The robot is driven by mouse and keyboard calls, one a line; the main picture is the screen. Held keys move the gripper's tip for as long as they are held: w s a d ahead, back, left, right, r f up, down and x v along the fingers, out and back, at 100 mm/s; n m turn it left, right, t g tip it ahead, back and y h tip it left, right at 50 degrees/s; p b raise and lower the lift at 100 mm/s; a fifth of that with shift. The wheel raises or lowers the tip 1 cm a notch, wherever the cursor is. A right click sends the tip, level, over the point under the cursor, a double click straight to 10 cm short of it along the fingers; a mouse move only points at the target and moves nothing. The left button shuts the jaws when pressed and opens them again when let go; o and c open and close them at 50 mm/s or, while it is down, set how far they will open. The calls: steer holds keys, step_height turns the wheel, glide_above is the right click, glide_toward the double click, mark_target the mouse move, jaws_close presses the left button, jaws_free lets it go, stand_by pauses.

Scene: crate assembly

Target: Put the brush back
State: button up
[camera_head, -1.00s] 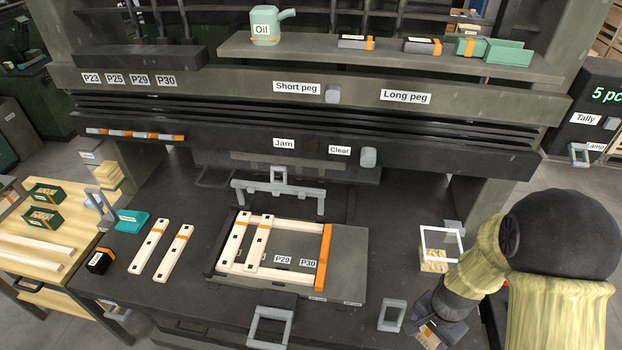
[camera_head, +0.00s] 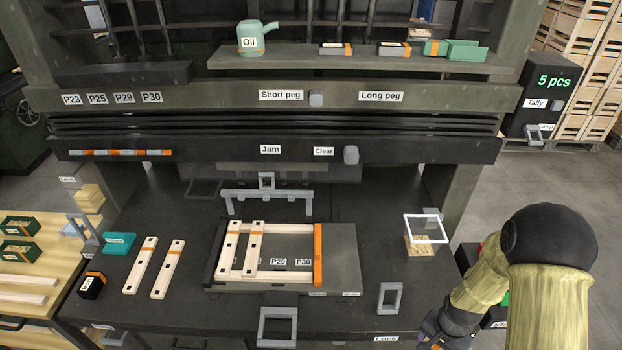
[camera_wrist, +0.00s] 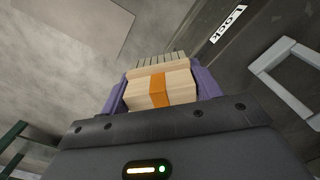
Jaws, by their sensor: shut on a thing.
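In the head view my gripper (camera_head: 432,332) is at the bottom edge, right of the Lock label, and partly cut off. The brush cannot be made out clearly there.
A clear-walled box (camera_head: 425,230) with pale pieces stands at the bench's right. A fixture plate (camera_head: 340,255) with a partly built wooden frame is mid-bench. Two loose slats (camera_head: 167,270) lie left.

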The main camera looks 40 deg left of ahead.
steer(key=w+d+f, duration=0.2)
steer(key=d+f, duration=1.4)
steer(key=d, duration=0.3)
steer(key=shift+w+d, duration=0.25)
steer(key=shift+d, duration=0.1)
